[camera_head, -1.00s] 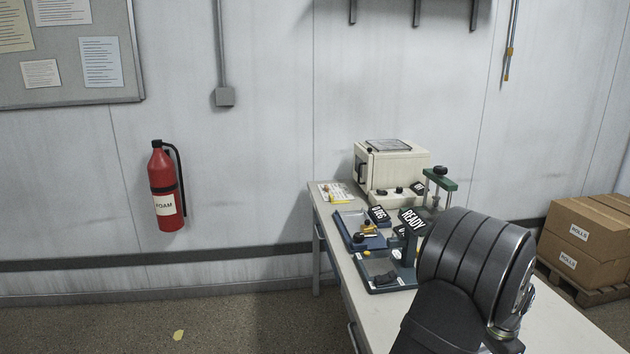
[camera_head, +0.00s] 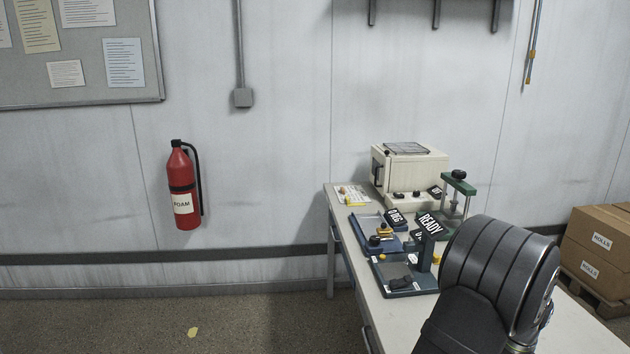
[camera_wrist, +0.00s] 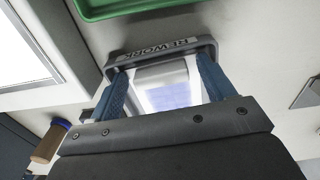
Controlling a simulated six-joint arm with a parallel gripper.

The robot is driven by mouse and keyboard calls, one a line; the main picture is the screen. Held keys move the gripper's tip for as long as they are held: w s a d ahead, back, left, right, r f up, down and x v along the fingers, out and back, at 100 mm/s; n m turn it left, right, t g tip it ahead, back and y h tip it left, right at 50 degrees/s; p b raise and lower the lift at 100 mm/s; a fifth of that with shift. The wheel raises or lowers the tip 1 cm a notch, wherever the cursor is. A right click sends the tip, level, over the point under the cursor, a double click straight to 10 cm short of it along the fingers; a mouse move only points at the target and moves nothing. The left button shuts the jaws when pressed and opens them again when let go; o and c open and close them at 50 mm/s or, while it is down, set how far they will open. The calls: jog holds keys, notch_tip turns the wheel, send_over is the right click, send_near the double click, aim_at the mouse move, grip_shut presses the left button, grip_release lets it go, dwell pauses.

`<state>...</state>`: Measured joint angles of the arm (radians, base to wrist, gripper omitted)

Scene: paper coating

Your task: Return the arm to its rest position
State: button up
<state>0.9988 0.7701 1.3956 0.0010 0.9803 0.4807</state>
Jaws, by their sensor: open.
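My gripper (camera_wrist: 162,80) shows in the wrist view with its two blue fingers spread apart. They are open, with nothing seen gripped. Beyond and between the fingers is a dark-rimmed tray marked REWORK (camera_wrist: 160,50), with a white and pale blue surface inside. I cannot tell how far the fingers are above it. In the head view my black arm rises at the lower right over the table, and my gripper is out of sight there.
A green tray (camera_wrist: 120,8) edges the wrist view. Cartons (camera_head: 600,245) stand at right. Open floor lies left.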

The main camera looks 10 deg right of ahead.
notch_tip(320, 180, up, 13)
notch_tip(320, 180, down, 13)
jog(key=shift+r, duration=0.1)
notch_tip(320, 180, up, 5)
jog(key=shift+f, duration=0.2)
jog(key=s+r, duration=0.7)
jog(key=s, duration=0.5)
jog(key=s+a+r+m, duration=0.1)
jog(key=s+a+r, duration=0.3)
jog(key=s+a, duration=1)
jog(key=shift+w+d+f, duration=0.15)
jog(key=shift+w+f, duration=0.8)
jog(key=shift+w, duration=0.4)
jog(key=shift+w+d+f, duration=0.2)
jog(key=shift+w+f, duration=0.7)
jog(key=shift+w, duration=0.4)
jog(key=shift+w+d+f, duration=0.15)
jog(key=shift+w+f, duration=0.8)
jog(key=shift+w, duration=0.4)
